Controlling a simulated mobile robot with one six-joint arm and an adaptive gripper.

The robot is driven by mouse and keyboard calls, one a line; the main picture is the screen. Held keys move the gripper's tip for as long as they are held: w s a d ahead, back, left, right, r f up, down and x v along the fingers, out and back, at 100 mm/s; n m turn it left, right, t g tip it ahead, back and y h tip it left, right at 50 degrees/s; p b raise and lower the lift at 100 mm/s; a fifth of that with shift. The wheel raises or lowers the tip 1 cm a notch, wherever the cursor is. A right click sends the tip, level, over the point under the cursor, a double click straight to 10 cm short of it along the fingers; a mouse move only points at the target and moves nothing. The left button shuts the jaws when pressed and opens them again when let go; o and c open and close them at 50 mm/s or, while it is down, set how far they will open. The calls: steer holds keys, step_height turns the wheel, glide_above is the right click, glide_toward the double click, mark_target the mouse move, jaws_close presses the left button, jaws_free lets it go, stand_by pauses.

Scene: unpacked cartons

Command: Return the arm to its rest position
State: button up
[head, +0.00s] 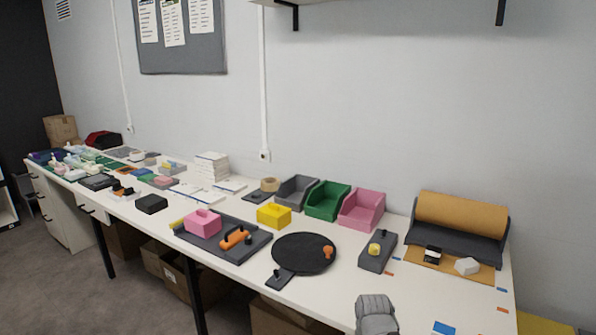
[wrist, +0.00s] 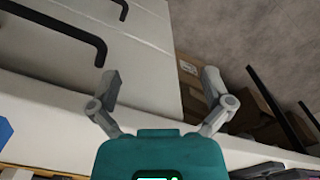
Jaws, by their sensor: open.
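My gripper (wrist: 160,78) shows in the wrist view with its two grey fingers spread apart and nothing between them. Its teal body fills the bottom middle of that view. Beyond the fingers are a white drawer front (wrist: 140,50) with black handles (wrist: 60,32) and the grey floor (wrist: 220,30). The fingers appear apart from these, but the exact distance cannot be told. I cannot make out the gripper in the head view.
A long white table (head: 345,292) runs along the wall, crowded with objects. A pink box (head: 202,222), a black round board (head: 300,255), several bins (head: 328,201) and a brown paper roll (head: 462,212) stand on it. Cartons (head: 190,285) sit underneath.

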step_height(320, 180, up, 15)
steer(key=p, duration=1.4)
steer(key=shift+f, duration=0.15)
